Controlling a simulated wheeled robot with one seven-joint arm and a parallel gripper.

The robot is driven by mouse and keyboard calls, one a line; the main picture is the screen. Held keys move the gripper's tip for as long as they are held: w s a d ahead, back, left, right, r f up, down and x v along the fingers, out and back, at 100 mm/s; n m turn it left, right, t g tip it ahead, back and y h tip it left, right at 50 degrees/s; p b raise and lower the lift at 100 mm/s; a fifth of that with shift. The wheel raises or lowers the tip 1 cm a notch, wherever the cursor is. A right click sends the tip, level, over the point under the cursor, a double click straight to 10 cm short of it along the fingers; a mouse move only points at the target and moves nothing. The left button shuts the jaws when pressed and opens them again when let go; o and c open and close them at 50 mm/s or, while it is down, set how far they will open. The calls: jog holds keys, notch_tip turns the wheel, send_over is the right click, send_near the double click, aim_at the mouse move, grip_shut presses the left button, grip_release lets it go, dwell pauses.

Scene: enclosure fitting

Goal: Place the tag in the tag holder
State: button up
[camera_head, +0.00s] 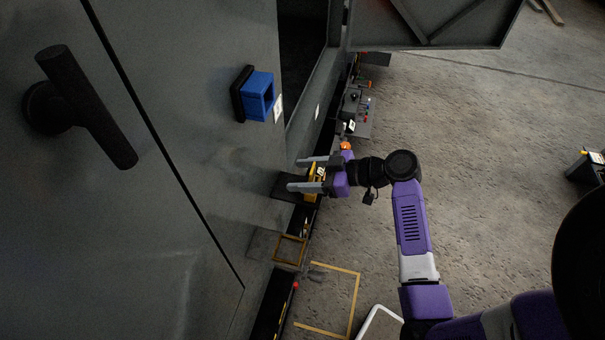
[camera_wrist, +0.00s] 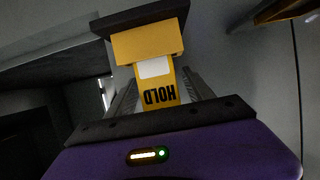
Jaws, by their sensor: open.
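The yellow tag (camera_wrist: 160,92), with a white patch and the word HOLD upside down, shows between my gripper's fingers in the wrist view. Its far end meets a yellow block-shaped holder (camera_wrist: 147,45) on a dark plate; how deep it sits inside is hidden. My gripper (camera_wrist: 158,84) is open, one finger on each side of the tag, with no clear grip on it. In the head view my gripper (camera_head: 294,174) points left at the grey cabinet wall, around the yellow holder (camera_head: 312,184), which the fingers partly cover.
A blue open box (camera_head: 260,96) on a black plate is fixed to the wall above. A brown-yellow frame (camera_head: 290,250) is fixed below. A large black handle (camera_head: 85,105) is at left. Several small items lie along the cabinet's edge. The floor (camera_head: 480,150) at right is largely clear.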

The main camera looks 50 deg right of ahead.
jog(key=shift+r, duration=0.2)
jog(key=b+v, duration=0.1)
jog(key=v, duration=1.1)
